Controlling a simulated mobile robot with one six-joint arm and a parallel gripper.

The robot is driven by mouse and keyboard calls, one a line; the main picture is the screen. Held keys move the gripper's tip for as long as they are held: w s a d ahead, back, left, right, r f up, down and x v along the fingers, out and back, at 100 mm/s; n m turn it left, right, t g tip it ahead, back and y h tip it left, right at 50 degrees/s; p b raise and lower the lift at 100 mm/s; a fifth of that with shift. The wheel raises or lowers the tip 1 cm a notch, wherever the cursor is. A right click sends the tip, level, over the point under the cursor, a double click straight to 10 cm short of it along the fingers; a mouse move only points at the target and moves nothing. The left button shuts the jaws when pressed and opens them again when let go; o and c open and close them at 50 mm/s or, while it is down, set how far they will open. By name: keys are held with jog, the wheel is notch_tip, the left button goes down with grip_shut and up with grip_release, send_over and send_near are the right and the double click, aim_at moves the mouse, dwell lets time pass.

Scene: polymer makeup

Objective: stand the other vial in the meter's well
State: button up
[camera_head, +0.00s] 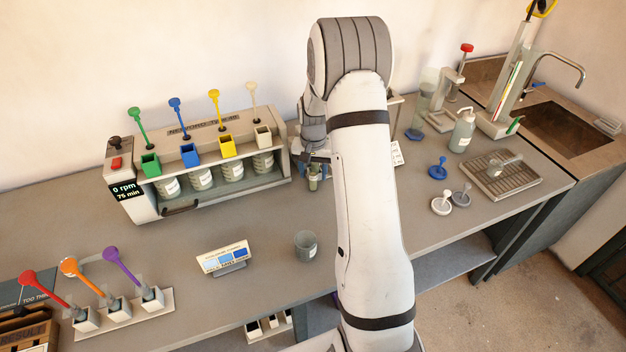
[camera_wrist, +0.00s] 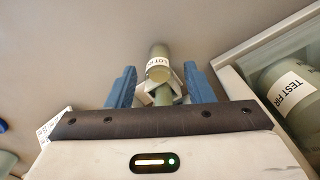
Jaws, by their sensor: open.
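A small greenish vial (camera_wrist: 159,62) with a white label starting "LOT" shows between the blue fingers of my gripper (camera_wrist: 161,86) in the wrist view. Pale angled pieces sit close on both sides of it; I cannot tell whether they touch it. My gripper is open around the vial. In the head view the vial (camera_head: 313,184) shows below my gripper (camera_head: 314,160), just right of the shaker rack, partly hidden by my arm.
The shaker rack (camera_head: 198,170) with several jars stands close on the left; a jar labelled "TEST FIR" (camera_wrist: 292,92) is near my gripper. A drain tray (camera_head: 500,178) and sink lie right.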

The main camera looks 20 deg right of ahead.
grip_shut()
dwell(0.5)
